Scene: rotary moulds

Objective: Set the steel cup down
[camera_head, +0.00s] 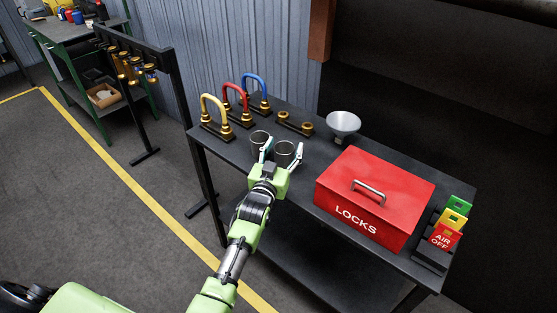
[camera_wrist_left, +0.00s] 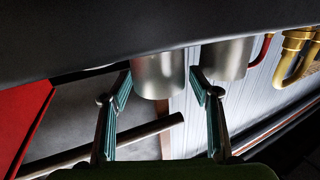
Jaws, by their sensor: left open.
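Two steel cups stand upright, side by side, on the dark table (camera_head: 220,146). The right-hand cup (camera_head: 284,153) is between the spread fingers of my left gripper (camera_head: 282,152). The other steel cup (camera_head: 260,138) is just left of it, outside the fingers. In the left wrist view, which is upside down, the cup (camera_wrist_left: 158,76) shows between and beyond the open fingers (camera_wrist_left: 158,90), with a gap on each side. The second cup (camera_wrist_left: 226,58) is beyond the right-hand finger there. My right gripper is not in view.
A red LOCKS box (camera_head: 400,190) stands right of the cups. Behind are yellow (camera_head: 204,112), red (camera_head: 228,95) and blue (camera_head: 262,85) shackles, a brass-ringed block (camera_head: 294,124) and a pale funnel-shaped bowl (camera_head: 343,124). Tags (camera_head: 452,222) stand at the right end.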

